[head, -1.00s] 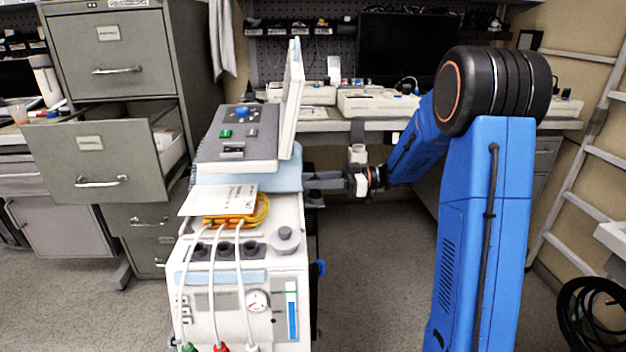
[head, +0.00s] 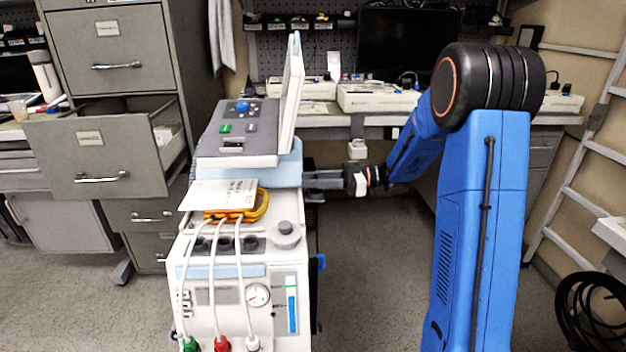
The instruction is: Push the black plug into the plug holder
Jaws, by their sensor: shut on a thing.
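The white medical machine (head: 240,285) stands upright in the middle of the head view, on a cart. My gripper (head: 312,180) reaches in from the right to the machine's right side, just below its raised screen. Its fingers point left, and their tips meet or pass behind the machine's edge. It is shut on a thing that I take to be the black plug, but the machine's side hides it. I cannot make out the plug holder; it may be on the hidden side.
A grey cabinet (head: 110,130) has an open drawer on the left. A workbench (head: 430,120) with white devices and a dark monitor (head: 405,45) runs behind. A white box (head: 357,150) is near its front edge. A ladder (head: 585,150) and coiled black hose (head: 590,310) are at right.

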